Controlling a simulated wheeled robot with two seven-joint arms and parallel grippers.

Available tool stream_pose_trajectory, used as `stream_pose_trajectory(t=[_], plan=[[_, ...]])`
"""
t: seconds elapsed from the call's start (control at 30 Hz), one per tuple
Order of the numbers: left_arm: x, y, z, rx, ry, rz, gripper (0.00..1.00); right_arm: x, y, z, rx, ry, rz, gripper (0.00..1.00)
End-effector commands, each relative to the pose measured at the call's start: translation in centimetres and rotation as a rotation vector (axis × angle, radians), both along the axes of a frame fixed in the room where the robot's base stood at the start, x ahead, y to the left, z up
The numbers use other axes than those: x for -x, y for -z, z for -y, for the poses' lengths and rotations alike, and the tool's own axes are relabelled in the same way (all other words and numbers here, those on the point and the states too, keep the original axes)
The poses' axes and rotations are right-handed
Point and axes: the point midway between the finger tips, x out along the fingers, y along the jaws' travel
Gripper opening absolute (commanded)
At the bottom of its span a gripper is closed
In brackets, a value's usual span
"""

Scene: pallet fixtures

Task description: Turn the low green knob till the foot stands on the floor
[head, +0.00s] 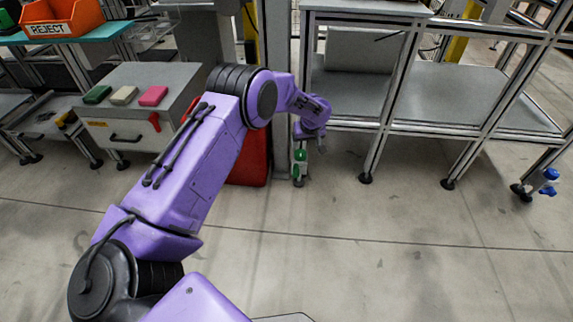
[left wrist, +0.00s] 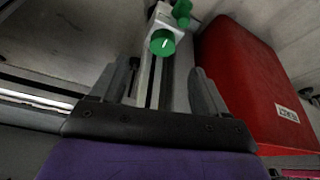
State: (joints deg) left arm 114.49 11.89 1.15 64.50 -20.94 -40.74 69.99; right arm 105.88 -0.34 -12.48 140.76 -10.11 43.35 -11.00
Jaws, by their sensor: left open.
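The green knob (head: 299,155) sits low on a pale upright post, just above the floor. In the left wrist view the round green knob (left wrist: 162,42), with a pale line on its face, lies ahead of and between my fingers. A second green part (left wrist: 182,10) is beyond it, on the same pale bracket. My left gripper (head: 314,141) is close above the knob in the head view. In the left wrist view the gripper (left wrist: 163,80) is open, with nothing between its fingers. The foot is too small to tell whether it touches the floor. My right gripper is not in view.
A red box (left wrist: 245,80) stands close beside the post, right of my fingers in the left wrist view. A grey shelf frame (head: 450,130) stands to the right, with a blue knob (head: 549,174) low on its far leg. The floor in front (head: 390,230) is clear.

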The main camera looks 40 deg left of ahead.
Motion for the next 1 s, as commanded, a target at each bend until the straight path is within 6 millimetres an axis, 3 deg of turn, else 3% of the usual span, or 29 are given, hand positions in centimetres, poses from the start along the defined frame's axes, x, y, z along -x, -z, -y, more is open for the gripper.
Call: stream_pose_trajectory(t=[0.2, 0.5, 1.0], plan=[[3.3, 2.7, 3.5, 0.091, 0.075, -0.021, 0.75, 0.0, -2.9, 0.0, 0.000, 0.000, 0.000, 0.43], [8.6, 5.1, 7.7, 0.190, 0.147, -0.019, 0.75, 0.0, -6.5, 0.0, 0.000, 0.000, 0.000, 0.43], [19.7, 5.4, 11.7, 0.254, 0.189, 0.003, 0.75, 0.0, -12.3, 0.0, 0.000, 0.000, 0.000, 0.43]])
